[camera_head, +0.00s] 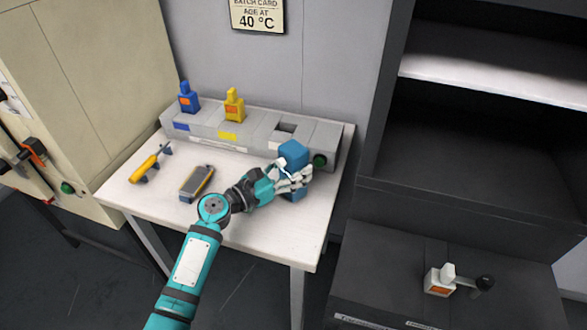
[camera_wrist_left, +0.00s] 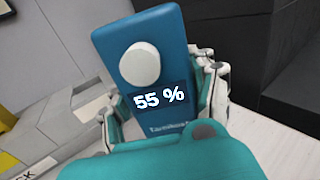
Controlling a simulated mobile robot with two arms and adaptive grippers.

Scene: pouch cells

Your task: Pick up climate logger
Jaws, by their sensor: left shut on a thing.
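The climate logger (camera_head: 293,154) is a blue block; in the left wrist view it (camera_wrist_left: 125,38) shows a white round knob and the reading "55 %". My left gripper (camera_head: 294,177) is shut on it, with pale fingers on both of its sides, at the right part of the white table. The wrist view also shows the fingers of my left gripper (camera_wrist_left: 165,105) along the logger's two edges. The logger's underside is hidden, so I cannot tell whether it touches the table. My right gripper is not in view.
A grey rack (camera_head: 205,126) along the table's back holds a blue device (camera_head: 188,99) and a yellow device (camera_head: 234,106). A yellow tool (camera_head: 149,164) and a grey-yellow device (camera_head: 197,183) lie on the white table (camera_head: 270,235). A dark cabinet (camera_head: 470,145) stands at right.

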